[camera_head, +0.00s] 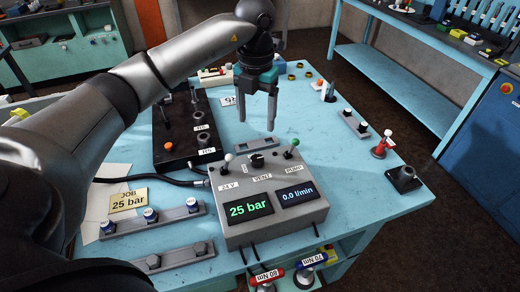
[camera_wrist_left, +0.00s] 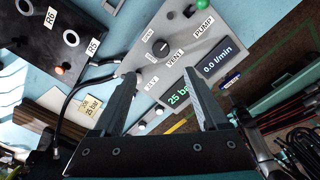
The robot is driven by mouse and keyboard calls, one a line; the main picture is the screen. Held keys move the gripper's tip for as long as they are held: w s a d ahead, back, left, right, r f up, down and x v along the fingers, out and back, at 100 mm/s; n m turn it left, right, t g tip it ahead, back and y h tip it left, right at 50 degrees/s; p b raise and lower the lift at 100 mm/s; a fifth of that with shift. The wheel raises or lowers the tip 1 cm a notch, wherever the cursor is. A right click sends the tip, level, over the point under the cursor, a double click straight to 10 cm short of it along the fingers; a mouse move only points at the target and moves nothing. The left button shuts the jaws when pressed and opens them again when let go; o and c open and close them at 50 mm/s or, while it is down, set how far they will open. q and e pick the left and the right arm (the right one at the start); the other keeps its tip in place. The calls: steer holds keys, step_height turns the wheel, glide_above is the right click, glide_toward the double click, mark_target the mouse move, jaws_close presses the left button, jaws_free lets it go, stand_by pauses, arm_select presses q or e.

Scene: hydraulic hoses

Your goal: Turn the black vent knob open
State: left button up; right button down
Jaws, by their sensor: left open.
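The black vent knob (camera_head: 257,160) stands on top of a grey control box (camera_head: 228,235), behind its VENT label. It also shows in the left wrist view (camera_wrist_left: 160,47), with a pale pointer mark on it. My left gripper (camera_head: 256,123) is open and empty, fingers pointing down, above and behind the knob in the head view. In the left wrist view its fingertips (camera_wrist_left: 160,76) frame the box top, with the knob beyond them, not touched. The displays read 25 bar and 0.0 l/min. My right gripper is not in view.
On the box, a white-tipped 24 V lever (camera_head: 229,159) and a green-tipped PUMP lever (camera_head: 295,143) flank the knob. A black block with ports (camera_head: 178,140) stands behind left. A JOB 25 bar card (camera_head: 128,200) lies left.

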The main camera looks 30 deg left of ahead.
arm_select(q)
glide_toward(257, 158)
steer(key=shift+s+d, duration=0.1)
steer(key=shift+s, duration=0.15)
step_height(257, 158, down, 7)
steer(key=shift+w+f, duration=0.15)
steer(key=shift+f, duration=0.55)
jaws_close()
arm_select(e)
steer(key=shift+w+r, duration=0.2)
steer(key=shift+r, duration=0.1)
